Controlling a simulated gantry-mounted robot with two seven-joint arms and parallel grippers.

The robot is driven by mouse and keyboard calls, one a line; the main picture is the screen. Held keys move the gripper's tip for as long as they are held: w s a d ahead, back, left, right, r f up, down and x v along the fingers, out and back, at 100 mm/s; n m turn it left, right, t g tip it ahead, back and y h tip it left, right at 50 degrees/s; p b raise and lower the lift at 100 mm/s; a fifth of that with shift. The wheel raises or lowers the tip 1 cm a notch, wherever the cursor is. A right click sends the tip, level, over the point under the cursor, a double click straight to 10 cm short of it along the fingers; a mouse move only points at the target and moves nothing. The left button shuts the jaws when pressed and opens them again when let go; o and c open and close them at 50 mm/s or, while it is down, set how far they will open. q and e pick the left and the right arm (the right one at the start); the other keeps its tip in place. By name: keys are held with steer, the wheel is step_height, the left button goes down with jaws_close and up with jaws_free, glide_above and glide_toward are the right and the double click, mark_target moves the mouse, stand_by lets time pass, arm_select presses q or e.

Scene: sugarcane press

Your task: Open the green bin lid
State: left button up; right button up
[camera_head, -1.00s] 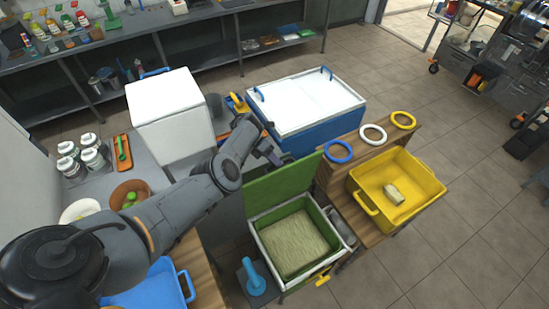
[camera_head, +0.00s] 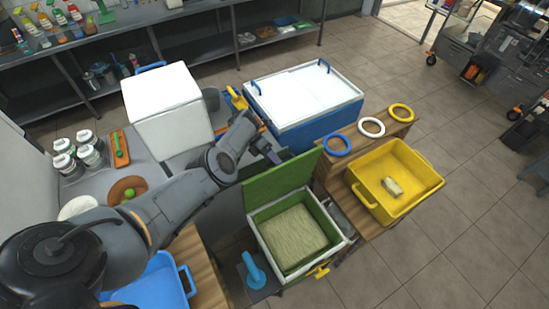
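The green bin (camera_head: 342,240) has a pale rim and stands at lower centre, filled with a beige, fibrous-looking mass (camera_head: 295,236). Its green lid (camera_head: 282,183) stands raised along the bin's back edge, so the bin's mouth is uncovered. My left arm reaches in from the left. My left gripper (camera_head: 268,152) is just behind the lid's upper edge. It is small and dark here, and I cannot tell whether its fingers are open or touching the lid. My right gripper is out of view.
A blue chest with a white top (camera_head: 305,93) stands behind the lid. A wooden stand to the right holds blue, white and yellow rings (camera_head: 371,127) and a yellow tray (camera_head: 425,188). A blue pitcher-like item (camera_head: 254,271) is left of the bin.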

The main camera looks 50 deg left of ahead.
arm_select(q)
steer(key=shift+a+r, duration=0.15)
steer(key=p+v, duration=0.1)
steer(key=v, duration=0.9)
steer(key=shift+s+a, duration=0.15)
steer(key=shift+a, duration=0.05)
steer(key=shift+r, duration=0.15)
